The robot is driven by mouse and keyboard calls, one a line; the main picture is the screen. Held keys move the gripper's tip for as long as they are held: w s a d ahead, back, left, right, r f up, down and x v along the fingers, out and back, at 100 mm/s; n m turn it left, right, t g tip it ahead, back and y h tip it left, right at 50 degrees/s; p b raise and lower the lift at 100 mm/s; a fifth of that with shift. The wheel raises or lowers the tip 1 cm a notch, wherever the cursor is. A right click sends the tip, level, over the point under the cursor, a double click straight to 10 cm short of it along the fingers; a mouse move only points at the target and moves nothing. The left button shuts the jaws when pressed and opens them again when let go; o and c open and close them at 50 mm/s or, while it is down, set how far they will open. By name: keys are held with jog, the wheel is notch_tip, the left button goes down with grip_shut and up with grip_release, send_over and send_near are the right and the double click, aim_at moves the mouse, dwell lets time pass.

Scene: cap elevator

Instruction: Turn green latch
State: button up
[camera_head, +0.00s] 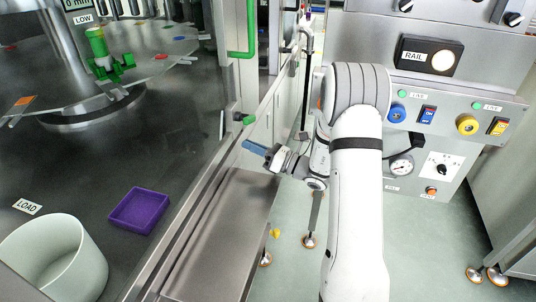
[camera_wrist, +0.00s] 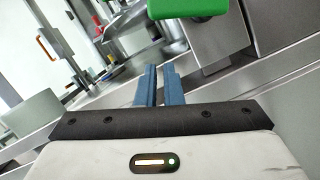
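The green latch (camera_head: 244,118) is a small green handle on the metal frame at the edge of the machine's work surface. In the wrist view a large green part (camera_wrist: 187,8), which looks like this latch, is cut off by the top edge. My gripper (camera_head: 248,145) has blue fingers and is just below the latch in the head view, pointing left. In the wrist view the fingertips (camera_wrist: 160,68) stand a narrow gap apart with nothing between them. The green part lies beyond and above them, with no contact visible.
A green vertical door handle (camera_head: 252,30) is above the latch. A purple tray (camera_head: 139,210) and a white bin (camera_head: 88,262) sit at the lower left. A metal ledge (camera_head: 215,245) runs below my gripper. A control panel (camera_head: 455,95) stands at right.

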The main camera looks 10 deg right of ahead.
jog(key=shift+w+d+r, duration=0.2)
jog(key=shift+r, duration=0.35)
jog(key=shift+w+d+r, duration=0.15)
jog(key=shift+r, duration=0.45)
jog(key=shift+w+d+r, duration=0.2)
jog(key=shift+r, duration=0.35)
grip_shut()
jog(key=shift+r+p, duration=0.15)
jog(key=shift+p, duration=0.2)
jog(key=shift+r+m+p, duration=0.1)
jog(key=shift+m+p, duration=0.3)
jog(key=shift+p, duration=0.1)
